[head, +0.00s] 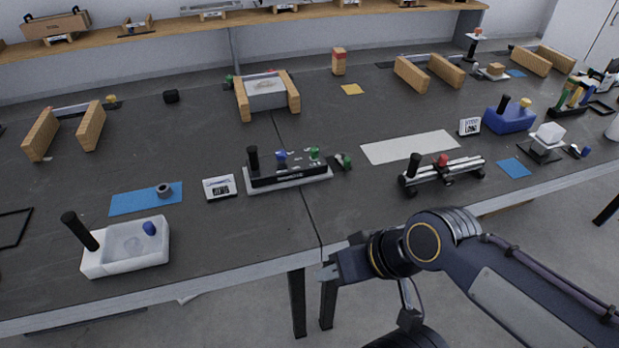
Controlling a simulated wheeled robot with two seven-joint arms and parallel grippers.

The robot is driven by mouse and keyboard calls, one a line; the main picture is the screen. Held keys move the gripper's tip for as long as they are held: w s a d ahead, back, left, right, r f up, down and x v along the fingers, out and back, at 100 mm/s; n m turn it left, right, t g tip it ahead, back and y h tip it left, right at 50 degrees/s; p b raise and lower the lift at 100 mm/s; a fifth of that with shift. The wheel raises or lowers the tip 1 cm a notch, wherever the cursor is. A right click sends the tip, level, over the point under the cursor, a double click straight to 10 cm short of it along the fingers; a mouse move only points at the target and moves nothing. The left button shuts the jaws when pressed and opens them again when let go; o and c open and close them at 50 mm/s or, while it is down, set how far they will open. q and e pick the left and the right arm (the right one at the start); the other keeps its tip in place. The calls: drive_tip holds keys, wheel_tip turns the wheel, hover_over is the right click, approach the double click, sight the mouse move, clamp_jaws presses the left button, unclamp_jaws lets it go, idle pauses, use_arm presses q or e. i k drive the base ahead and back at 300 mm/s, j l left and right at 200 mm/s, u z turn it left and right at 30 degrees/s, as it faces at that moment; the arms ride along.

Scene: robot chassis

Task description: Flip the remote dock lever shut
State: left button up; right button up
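Several devices with black upright handles stand on the dark table; I cannot tell which is the remote dock. A white box (147,261) at the front left has a tilted black lever (79,231) and a blue knob. A white-based black unit (289,174) in the middle has an upright black lever (253,159) and blue and green knobs. A silver-railed unit (447,173) has a black lever (414,165) and a red knob. My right gripper (330,272) is at the table's front edge, apart from all of them; its finger gap is unclear. My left gripper is out of view.
A blue box (509,119) with a black handle stands at the right. Small label stands (219,188), a blue mat (146,199), a pale sheet (410,147) and wooden blocks (267,94) are spread about. The table is bare between the white box and my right gripper.

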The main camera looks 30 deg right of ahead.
sight(346, 164)
drive_tip(key=j+z, duration=0.25)
drive_tip(key=z, duration=0.2)
drive_tip(key=i+j+z, duration=0.1)
drive_tip(key=j+z, duration=0.15)
drive_tip(key=z, duration=0.25)
drive_tip(key=j+z, duration=0.25)
drive_tip(key=z, duration=0.2)
drive_tip(key=k+j, duration=0.1)
drive_tip(key=j, duration=0.3)
